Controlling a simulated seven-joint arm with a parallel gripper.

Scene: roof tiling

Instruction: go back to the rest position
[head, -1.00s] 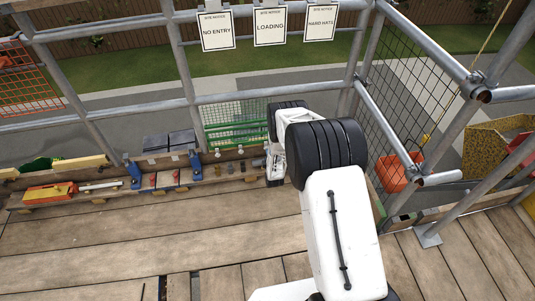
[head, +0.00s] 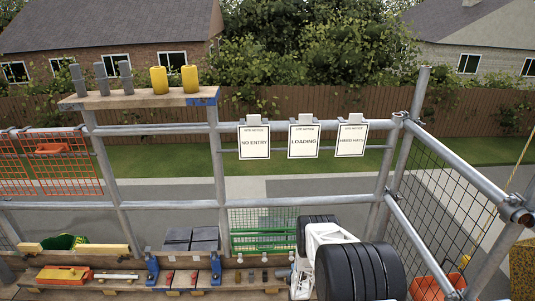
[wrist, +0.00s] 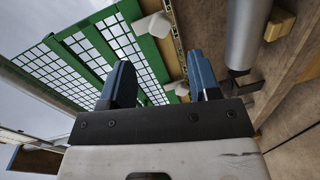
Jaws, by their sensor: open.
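My gripper (wrist: 162,82) shows in the wrist view with its two dark blue fingers spread apart and nothing held between them. Behind the fingers are a green mesh panel (wrist: 80,50) and small white blocks (wrist: 155,25). In the head view my arm reaches forward at the lower right, with its wrist end beside the green mesh panel (head: 262,232) at the plank's edge. The fingers themselves cannot be made out in the head view.
A plank shelf (head: 135,100) on the scaffold carries grey and yellow cylinders. Three notices (head: 254,142) hang on the rail. Blue clamps (head: 152,270), dark tiles (head: 190,240) and an orange-yellow tool (head: 65,275) are at lower left. A mesh side rail (head: 440,205) stands right of my arm.

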